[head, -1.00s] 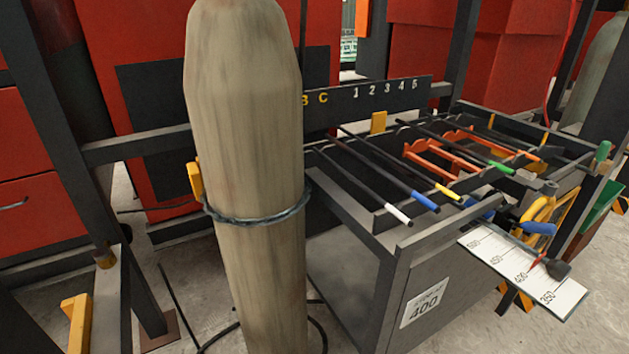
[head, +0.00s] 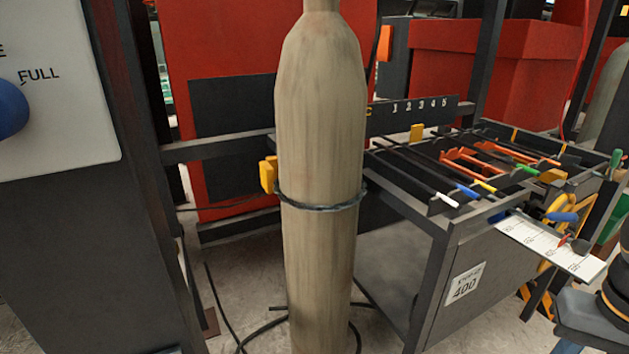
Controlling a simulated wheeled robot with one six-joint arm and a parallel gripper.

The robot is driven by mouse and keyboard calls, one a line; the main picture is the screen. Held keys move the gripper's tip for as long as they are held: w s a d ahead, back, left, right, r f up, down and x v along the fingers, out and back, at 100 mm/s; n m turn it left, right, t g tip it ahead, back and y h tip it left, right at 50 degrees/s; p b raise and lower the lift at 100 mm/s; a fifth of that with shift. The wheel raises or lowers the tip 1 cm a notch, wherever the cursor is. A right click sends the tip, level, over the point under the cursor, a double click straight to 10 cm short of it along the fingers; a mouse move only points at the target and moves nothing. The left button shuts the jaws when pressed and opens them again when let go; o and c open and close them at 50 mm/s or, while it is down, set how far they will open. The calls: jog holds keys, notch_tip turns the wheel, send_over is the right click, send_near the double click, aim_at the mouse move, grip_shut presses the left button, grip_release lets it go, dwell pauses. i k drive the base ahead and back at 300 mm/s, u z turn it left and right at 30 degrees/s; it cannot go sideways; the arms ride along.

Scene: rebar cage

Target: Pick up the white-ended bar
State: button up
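The white-ended bar (head: 447,199) is a dark rod with a white tip. It lies in the rack (head: 400,198) on top of the grey bench, the nearest of several bars there. The blue-ended bar (head: 467,190) and the yellow-ended bar (head: 484,186) lie beside it. The tall beige cylinder in front hides the rack's left side, so the far part of the white-ended bar is hard to make out. My gripper is not in view. A part of my arm shows at the lower right edge, well apart from the bar.
The beige cylinder (head: 322,120), ringed by a dark band, stands left of the bench (head: 455,285). A dark cabinet (head: 60,240) with a blue knob fills the left. A marked ruler plate (head: 550,247) juts from the bench front. Cables lie on the floor.

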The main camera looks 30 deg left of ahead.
aim_at(454, 203)
jog(key=u, duration=0.85)
jog(key=i, duration=1)
